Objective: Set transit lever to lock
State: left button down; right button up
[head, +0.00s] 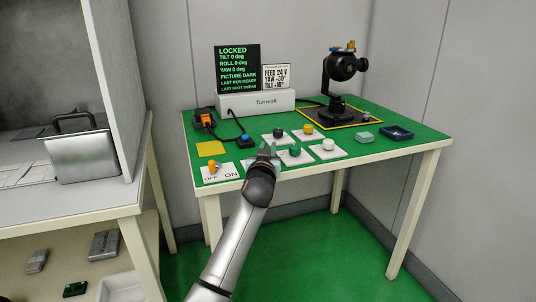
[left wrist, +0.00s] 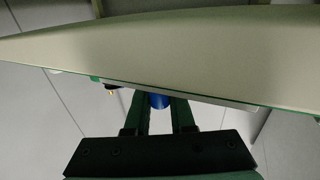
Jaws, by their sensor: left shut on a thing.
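My left gripper (head: 267,152) reaches over the front edge of the green-topped table (head: 385,151), at a pale plate (head: 249,163) that it partly covers. In the left wrist view its fingers are shut on a blue cylindrical part (left wrist: 158,101), partly hidden by a pale surface (left wrist: 165,55) across the view. I cannot tell whether this part is the transit lever; no label for it shows. The black display (head: 238,69) reads LOCKED, with tilt, roll and yaw at 0 deg. The black gimbal camera (head: 343,68) stands at the back right. My right gripper is not in view.
Knobs in black (head: 278,132), yellow (head: 308,127), green (head: 295,149) and white (head: 328,144) sit close by on plates. An orange OFF/ON switch (head: 212,167) and a blue button (head: 245,138) are to the left. A dark blue tray (head: 397,132) is at right.

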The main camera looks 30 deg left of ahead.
pick_arm(q)
jog(key=c, duration=0.8)
grip_release()
jog(key=shift+o, duration=0.2)
jog(key=p+v, duration=0.3)
jog(key=v, duration=0.9)
jog(key=shift+s, duration=0.3)
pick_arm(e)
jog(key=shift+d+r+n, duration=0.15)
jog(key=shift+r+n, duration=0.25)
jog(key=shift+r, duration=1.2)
pick_arm(q)
jog(key=shift+d, duration=0.15)
